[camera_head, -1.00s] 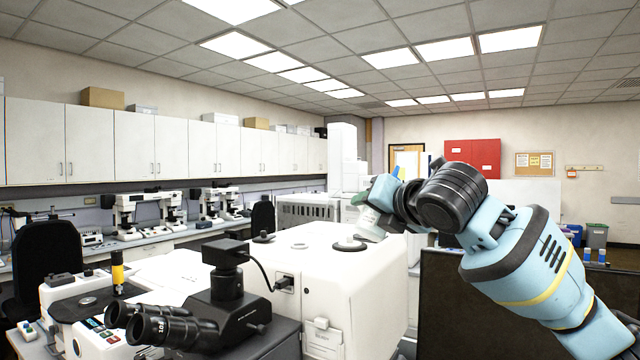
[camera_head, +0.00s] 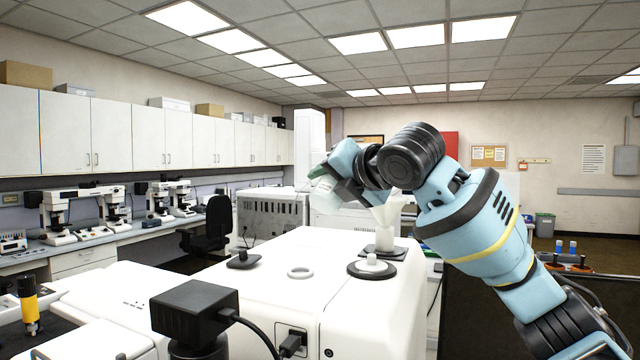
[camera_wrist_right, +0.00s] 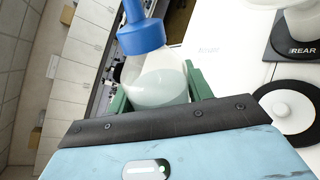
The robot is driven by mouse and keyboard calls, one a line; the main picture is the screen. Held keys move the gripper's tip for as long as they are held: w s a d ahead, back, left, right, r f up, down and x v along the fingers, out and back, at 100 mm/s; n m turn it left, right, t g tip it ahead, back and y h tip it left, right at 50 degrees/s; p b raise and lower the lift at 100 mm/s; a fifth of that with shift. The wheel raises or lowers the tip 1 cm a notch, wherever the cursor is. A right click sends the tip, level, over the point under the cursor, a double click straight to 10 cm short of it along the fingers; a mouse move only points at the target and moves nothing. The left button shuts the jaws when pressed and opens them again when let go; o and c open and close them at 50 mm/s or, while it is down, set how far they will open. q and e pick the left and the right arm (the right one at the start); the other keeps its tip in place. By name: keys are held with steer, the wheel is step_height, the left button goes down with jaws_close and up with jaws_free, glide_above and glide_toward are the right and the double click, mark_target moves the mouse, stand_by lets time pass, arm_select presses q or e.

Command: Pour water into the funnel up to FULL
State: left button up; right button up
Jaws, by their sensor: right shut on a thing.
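My right gripper (camera_wrist_right: 158,98) is shut on a translucent bottle (camera_wrist_right: 163,88) with a blue cap (camera_wrist_right: 141,36); its green fingers press on both sides. Pale liquid shows inside. In the head view the bottle (camera_head: 324,184) is held above the white instrument, left of the funnel, and partly hidden by my wrist. The whitish funnel (camera_head: 386,216) stands upright on the instrument's top, its upper part partly behind my arm. In the wrist view only part of the funnel's body (camera_wrist_right: 297,20) shows, above a black base marked REAR. Its water level and FULL mark cannot be made out. My left gripper is out of view.
The white instrument (camera_head: 300,262) fills the middle. On it are a black disc with a white knob (camera_head: 374,267), a white ring (camera_head: 300,272) and a black knob (camera_head: 243,260). A black camera unit (camera_head: 194,308) is in front. A dark panel (camera_head: 480,310) stands at right.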

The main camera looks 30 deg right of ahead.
steer(key=shift+s+r, duration=0.1)
steer(key=shift+s, duration=0.15)
steer(key=shift+d, duration=0.15)
steer(key=w+d+f+m+g+y, duration=0.1)
steer(key=d+f+m, duration=0.1)
steer(key=d+f, duration=0.2)
steer(key=shift+w+f+m, duration=0.15)
steer(key=shift+w+m, duration=0.15)
steer(key=shift+w, duration=0.05)
steer(key=shift+d+f, duration=0.1)
steer(key=shift+d, duration=0.15)
stand_by(0.5)
steer(key=shift+s+a+r+m+g+y, duration=0.1)
steer(key=shift+a+r+m+g+y, duration=0.1)
steer(key=shift+r+m+y, duration=0.2)
steer(key=shift+s+a+r+m+g+y, duration=0.15)
steer(key=shift+r+m+y, duration=0.15)
steer(key=shift+r+m, duration=0.2)
stand_by(1.6)
steer(key=shift+a+r+m+y, duration=0.1)
steer(key=shift+r+m+y, duration=0.3)
steer(key=shift+r+m, duration=0.3)
stand_by(2.9)
